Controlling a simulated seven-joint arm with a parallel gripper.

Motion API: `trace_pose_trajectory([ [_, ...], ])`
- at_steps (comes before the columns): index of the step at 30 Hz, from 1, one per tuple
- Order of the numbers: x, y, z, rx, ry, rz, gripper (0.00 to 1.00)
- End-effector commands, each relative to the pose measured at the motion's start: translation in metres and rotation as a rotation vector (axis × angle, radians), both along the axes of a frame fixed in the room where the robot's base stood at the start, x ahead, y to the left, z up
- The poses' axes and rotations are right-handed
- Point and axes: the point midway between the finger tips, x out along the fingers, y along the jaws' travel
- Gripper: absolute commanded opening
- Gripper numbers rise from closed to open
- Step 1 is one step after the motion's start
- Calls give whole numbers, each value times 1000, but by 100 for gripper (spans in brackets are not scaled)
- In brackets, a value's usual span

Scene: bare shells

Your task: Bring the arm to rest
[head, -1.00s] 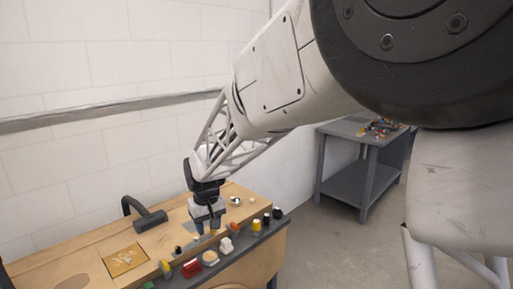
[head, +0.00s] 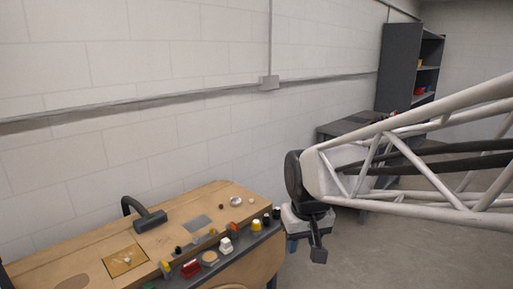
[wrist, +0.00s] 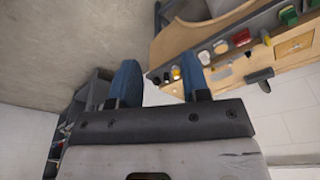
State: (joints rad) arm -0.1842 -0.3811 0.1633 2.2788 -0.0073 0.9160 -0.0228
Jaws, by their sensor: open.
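My gripper (head: 306,243) hangs in the air to the right of the wooden workbench (head: 95,268) in the head view, clear of the bench edge. In the wrist view its two blue fingers (wrist: 160,85) stand apart with nothing between them. My white lattice arm reaches in from the right of the head view.
The bench's front ledge holds several small items, among them a red one (head: 191,268) and a white one (head: 225,246). A dark lamp-like fixture (head: 150,220) stands on the bench. A grey table (head: 345,124) and a dark shelf (head: 397,70) stand behind my arm. Open floor lies at right.

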Motion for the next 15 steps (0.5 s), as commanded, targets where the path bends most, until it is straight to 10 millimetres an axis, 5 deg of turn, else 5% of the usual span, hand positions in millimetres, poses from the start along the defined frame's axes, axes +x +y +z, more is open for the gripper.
trace_pose_trajectory([
  [15, -117, -73, -6, 9, -54, -182, 43],
])
